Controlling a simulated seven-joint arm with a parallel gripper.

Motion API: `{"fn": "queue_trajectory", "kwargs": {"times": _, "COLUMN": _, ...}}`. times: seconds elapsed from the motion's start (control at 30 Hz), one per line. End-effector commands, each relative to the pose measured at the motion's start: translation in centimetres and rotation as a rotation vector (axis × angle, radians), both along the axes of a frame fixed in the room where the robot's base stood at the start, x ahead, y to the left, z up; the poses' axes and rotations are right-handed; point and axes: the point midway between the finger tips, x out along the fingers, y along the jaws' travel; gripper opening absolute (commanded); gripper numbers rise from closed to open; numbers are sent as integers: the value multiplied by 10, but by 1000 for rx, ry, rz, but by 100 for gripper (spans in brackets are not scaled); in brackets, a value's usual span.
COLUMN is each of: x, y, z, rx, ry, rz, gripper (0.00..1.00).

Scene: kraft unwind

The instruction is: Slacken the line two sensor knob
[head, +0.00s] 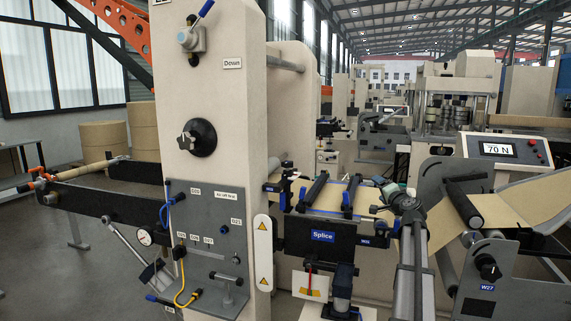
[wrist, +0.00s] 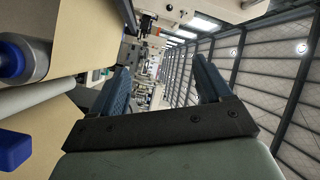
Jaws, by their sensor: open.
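My gripper (wrist: 163,82) is open and empty in the wrist view, its two blue-grey fingers apart with only distant hall between them. I cannot tell which knob is the line two sensor knob; no readable label says so. In the head view a black star-shaped knob (head: 197,138) sits on the beige column, and another black knob (head: 488,268) is on the grey side plate marked W27. In the wrist view a blue-ended metal part (wrist: 22,60) and a blue block (wrist: 13,150) lie left of my gripper, apart from the fingers.
The Splice unit (head: 322,238) and brown kraft web (head: 515,205) fill the middle and right. A grey panel (head: 215,225) carries small fittings and a yellow hose. A display (head: 497,149) reads 70 N. Kraft rolls (head: 104,140) stand at back left. Open floor shows at left.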

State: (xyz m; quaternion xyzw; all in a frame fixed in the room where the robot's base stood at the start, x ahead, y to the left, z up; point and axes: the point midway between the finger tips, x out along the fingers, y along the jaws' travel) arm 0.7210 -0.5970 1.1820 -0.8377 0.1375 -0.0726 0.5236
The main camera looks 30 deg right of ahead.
Motion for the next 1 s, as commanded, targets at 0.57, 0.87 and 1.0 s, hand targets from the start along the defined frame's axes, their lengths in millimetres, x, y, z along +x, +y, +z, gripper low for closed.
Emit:
{"fn": "queue_trajectory", "kwargs": {"times": 0.57, "x": 132, "y": 167, "z": 105, "rx": 332, "ry": -174, "rz": 351, "gripper": 78}}
{"fn": "queue_trajectory", "kwargs": {"times": 0.87, "x": 140, "y": 171, "z": 96, "rx": 675, "ry": -164, "rz": 423, "gripper": 78}}
{"fn": "queue_trajectory", "kwargs": {"times": 1.0, "x": 144, "y": 173, "z": 91, "rx": 898, "ry": -143, "rz": 459, "gripper": 78}}
